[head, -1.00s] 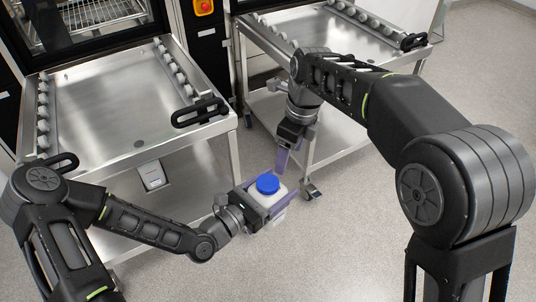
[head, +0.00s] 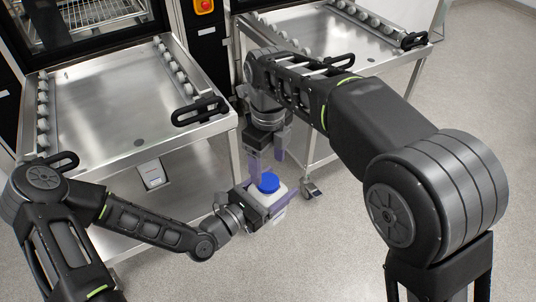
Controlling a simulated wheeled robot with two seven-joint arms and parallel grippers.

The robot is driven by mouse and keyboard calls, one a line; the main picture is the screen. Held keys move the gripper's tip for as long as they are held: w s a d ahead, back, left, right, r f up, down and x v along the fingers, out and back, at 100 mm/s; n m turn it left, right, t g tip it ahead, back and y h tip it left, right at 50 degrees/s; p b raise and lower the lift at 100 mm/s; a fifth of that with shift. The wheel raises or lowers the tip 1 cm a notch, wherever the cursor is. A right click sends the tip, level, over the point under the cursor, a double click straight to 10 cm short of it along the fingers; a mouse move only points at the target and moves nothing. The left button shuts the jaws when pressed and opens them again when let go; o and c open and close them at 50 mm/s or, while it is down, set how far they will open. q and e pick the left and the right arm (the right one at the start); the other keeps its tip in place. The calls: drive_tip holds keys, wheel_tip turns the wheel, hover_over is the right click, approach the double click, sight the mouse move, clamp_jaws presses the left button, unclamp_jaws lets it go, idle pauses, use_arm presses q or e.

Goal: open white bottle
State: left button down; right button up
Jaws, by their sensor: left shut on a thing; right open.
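The white bottle (head: 279,207) with a blue cap (head: 268,183) is at the lower middle of the head view, upright or nearly so. The cap is on the bottle. My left gripper (head: 270,208) is shut around the body of the bottle and holds it above the floor, in front of the carts. My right gripper (head: 269,167) points down, with its purple fingers open just above and behind the cap. I cannot tell whether a finger touches the cap. The lower part of the bottle is partly hidden by the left fingers.
A steel cart (head: 110,115) with rollers and a black handle (head: 200,111) stands at left, a second cart (head: 335,38) at back right. A small white device (head: 152,174) sits on the left cart's lower shelf. Grey floor (head: 335,240) is clear at lower right.

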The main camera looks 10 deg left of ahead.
sight(268, 181)
drive_tip(key=shift+f, duration=2.75)
drive_tip(key=shift+c, duration=0.3)
